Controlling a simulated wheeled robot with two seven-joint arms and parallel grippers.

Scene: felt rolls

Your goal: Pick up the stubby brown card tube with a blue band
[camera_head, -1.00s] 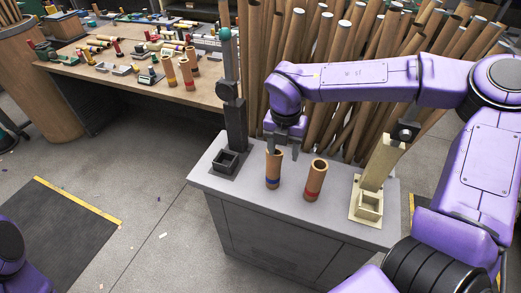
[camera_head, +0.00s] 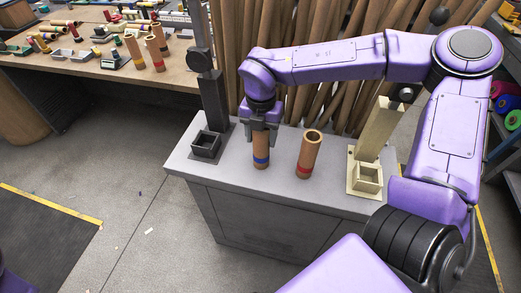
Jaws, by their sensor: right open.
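The stubby brown card tube with a blue band (camera_head: 261,153) stands upright on the grey cabinet top (camera_head: 232,166). A similar brown tube with a red band (camera_head: 309,155) stands upright to its right, apart from it. My right gripper (camera_head: 260,139) points down at the blue-banded tube, its fingers on either side of the tube's upper part. The gripper is open and hides the tube's top rim. I cannot tell whether a finger touches the tube. My left gripper is out of view.
A dark post with a square socket (camera_head: 207,145) stands left of the tubes. A cream post with a square holder (camera_head: 366,180) stands at the right. Many long brown rolls (camera_head: 345,100) lean behind. A cluttered wooden table (camera_head: 100,75) is at the back left.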

